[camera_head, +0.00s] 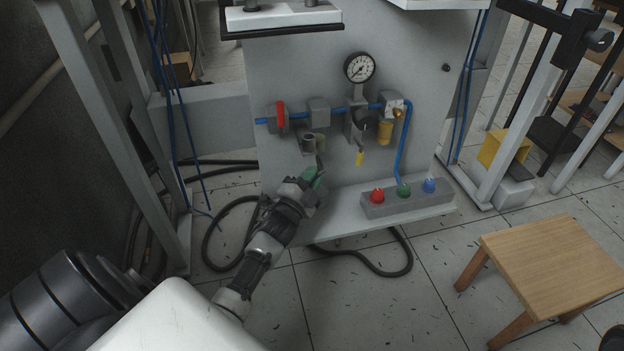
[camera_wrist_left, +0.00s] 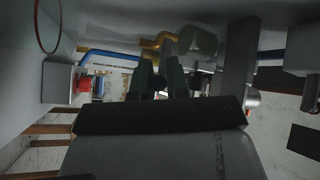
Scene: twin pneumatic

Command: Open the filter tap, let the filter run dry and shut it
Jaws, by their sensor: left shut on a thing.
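The filter (camera_head: 318,110) sits on the blue air line of the grey panel, its bowl (camera_head: 313,144) hanging below. My left gripper (camera_head: 317,174), with green fingers, is just under the bowl, where the drain tap would be. In the left wrist view the two green fingers (camera_wrist_left: 160,82) are close together, with a small dark piece between them that looks like the tap. The fingers hide most of it, so its turn cannot be told. No water shows. My right gripper is not in view.
A red-handled valve (camera_head: 281,115) is left of the filter. A gauge (camera_head: 359,67), a yellow tag (camera_head: 360,157) and a yellow bowl (camera_head: 385,133) are to the right. A button box (camera_head: 408,201) stands on the ledge below. A wooden stool (camera_head: 555,255) is at the right.

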